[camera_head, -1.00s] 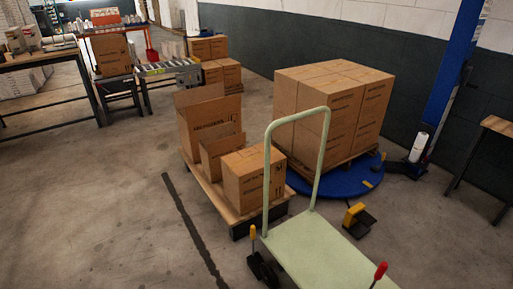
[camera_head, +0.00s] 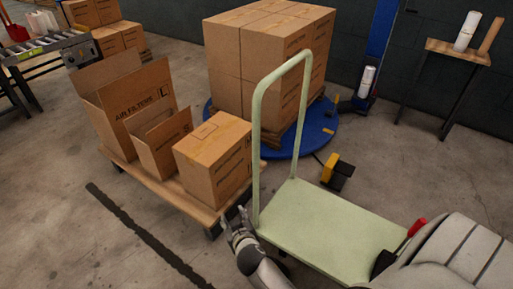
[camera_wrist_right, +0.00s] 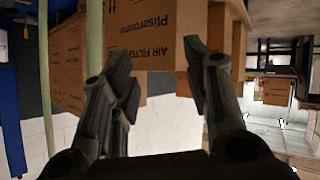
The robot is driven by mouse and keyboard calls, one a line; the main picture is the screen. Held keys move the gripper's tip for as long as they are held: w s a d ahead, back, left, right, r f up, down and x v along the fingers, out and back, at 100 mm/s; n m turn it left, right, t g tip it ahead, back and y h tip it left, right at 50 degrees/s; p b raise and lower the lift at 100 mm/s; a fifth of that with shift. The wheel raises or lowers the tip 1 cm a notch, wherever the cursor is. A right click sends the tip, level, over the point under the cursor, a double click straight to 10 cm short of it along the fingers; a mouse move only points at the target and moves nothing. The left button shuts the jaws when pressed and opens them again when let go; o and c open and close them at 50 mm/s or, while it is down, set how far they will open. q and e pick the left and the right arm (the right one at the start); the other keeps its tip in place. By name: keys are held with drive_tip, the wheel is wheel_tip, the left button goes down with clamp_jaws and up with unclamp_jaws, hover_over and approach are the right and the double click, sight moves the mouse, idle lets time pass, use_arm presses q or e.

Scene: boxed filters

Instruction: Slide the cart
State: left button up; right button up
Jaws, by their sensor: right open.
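The cart is a pale green flatbed (camera_head: 330,230) with a tall looped handle (camera_head: 257,140) at its far left end. My right gripper (camera_head: 236,220) is open and empty, low beside the left foot of the handle, left of the deck. In the right wrist view my right gripper (camera_wrist_right: 155,65) has its fingers spread, with nothing between them. Two green handle posts (camera_wrist_right: 94,35) stand at the left of that view, one partly behind the left finger. I cannot tell whether the gripper touches the cart. My left gripper is not in view.
A wooden dolly (camera_head: 205,213) with cartons (camera_head: 213,155) stands left of the cart. Stacked boxes (camera_head: 265,60) sit on a blue round platform (camera_head: 315,140) behind. A yellow and black pedal (camera_head: 337,172) lies right of the handle. Clear floor (camera_head: 60,240) is at lower left.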

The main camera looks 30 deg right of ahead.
drive_tip(key=w+d+r+m+t+h+b, duration=0.2)
drive_tip(key=w+d+r+b, duration=0.15)
drive_tip(key=r, duration=0.65)
drive_tip(key=m+t+h+b, duration=0.1)
drive_tip(key=m+h+b, duration=0.1)
drive_tip(key=m+h, duration=0.25)
approach(256, 137)
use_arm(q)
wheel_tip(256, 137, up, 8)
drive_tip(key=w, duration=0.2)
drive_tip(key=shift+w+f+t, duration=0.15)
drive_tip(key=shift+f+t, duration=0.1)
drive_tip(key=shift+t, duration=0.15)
use_arm(e)
drive_tip(key=x, duration=1.1)
drive_tip(key=shift+w+d, duration=0.1)
drive_tip(key=shift+w, duration=0.05)
drive_tip(key=shift+r, duration=0.1)
clamp_jaws()
